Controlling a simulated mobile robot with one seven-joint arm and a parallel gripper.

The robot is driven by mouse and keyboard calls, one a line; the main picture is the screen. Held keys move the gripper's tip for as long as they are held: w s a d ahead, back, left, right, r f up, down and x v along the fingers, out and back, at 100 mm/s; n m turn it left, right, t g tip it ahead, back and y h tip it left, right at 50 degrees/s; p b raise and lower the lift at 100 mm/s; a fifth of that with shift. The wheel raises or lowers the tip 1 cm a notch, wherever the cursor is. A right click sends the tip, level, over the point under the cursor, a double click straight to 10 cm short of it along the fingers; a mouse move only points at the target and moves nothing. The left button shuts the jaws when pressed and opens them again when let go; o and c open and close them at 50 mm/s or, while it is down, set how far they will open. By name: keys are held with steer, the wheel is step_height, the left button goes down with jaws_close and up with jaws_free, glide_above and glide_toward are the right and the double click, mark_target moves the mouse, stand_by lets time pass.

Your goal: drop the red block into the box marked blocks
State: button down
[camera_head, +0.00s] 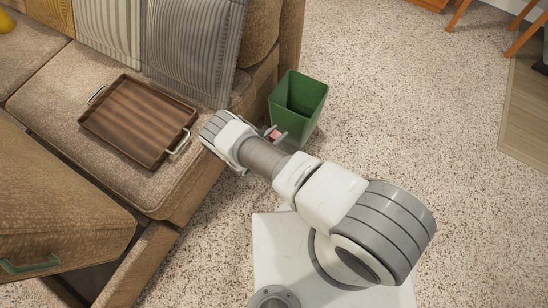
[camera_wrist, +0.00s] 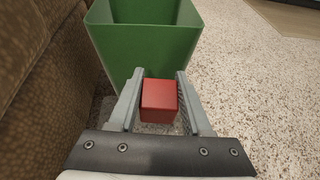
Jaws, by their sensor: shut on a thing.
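The red block (camera_wrist: 159,100) is between the two fingers of my gripper (camera_wrist: 156,98) in the wrist view, and the gripper is shut on it. In the head view a small part of the red block (camera_head: 274,134) shows at the fingertips of my gripper (camera_head: 276,134). A green open-topped bin (camera_head: 300,103) stands on the carpet just beyond the fingertips. In the wrist view the green bin (camera_wrist: 150,50) is ahead of the block, which is on the near side of its front wall. I see no marking on the bin, and its floor is hidden.
A brown sofa (camera_head: 110,165) stands to the left, with a wooden tray (camera_head: 138,120) and striped cushions (camera_head: 190,45) on it. Speckled carpet (camera_head: 430,130) is clear to the right. Orange wooden legs (camera_head: 525,38) stand at the top right.

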step_height(320, 180, down, 6)
steer(key=b, duration=0.4)
steer(key=shift+b, duration=0.3)
steer(key=shift+c, duration=1.3)
jaws_free()
steer(key=p+v, duration=0.4)
steer(key=v, duration=1.3)
steer(key=shift+s, duration=0.2)
steer(key=shift+r, duration=0.15)
